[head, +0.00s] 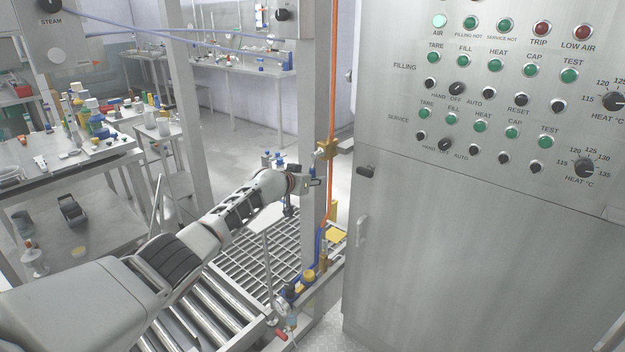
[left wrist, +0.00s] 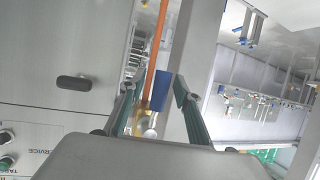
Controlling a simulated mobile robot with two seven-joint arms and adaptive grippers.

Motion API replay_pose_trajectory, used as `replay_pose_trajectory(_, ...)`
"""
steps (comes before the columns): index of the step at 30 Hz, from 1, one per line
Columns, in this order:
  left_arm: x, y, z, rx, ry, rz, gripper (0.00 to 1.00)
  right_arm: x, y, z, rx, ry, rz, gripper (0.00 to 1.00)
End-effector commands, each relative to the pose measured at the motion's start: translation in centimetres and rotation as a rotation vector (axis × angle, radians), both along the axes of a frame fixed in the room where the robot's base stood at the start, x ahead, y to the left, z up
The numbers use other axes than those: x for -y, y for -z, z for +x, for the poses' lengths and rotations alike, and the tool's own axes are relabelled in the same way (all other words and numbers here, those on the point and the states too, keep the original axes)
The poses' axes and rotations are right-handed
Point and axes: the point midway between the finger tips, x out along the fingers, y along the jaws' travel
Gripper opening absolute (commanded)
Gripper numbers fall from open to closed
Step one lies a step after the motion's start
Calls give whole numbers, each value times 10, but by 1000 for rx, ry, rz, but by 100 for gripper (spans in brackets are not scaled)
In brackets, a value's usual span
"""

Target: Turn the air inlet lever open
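The air inlet valve is a brass body (head: 327,149) on the orange hose beside a grey post in the head view. In the left wrist view its brass part (left wrist: 146,107) shows next to a blue lever (left wrist: 161,91). I cannot make out the lever clearly in the head view. My left gripper (head: 311,182) is just below the valve at the post. In the left wrist view my left gripper (left wrist: 156,88) is open, with the blue lever in the gap between its fingertips; contact cannot be told. My right gripper is not in view.
The steel control cabinet (head: 450,240) with its knobs and lamps stands right of the valve. The grey post (head: 314,105) is close to the gripper. A roller conveyor (head: 195,310) and floor grating lie below. A cluttered bench (head: 110,152) is at the left.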

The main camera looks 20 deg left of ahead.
Motion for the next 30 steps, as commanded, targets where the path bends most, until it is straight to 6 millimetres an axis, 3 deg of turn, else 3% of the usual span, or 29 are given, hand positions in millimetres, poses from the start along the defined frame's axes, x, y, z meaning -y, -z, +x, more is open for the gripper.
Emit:
replay_pose_trajectory(11,-3,-4,-8,1,4,1,32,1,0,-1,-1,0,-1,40)
replay_pose_trajectory(30,-15,-31,-71,3,1,2,32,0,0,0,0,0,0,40)
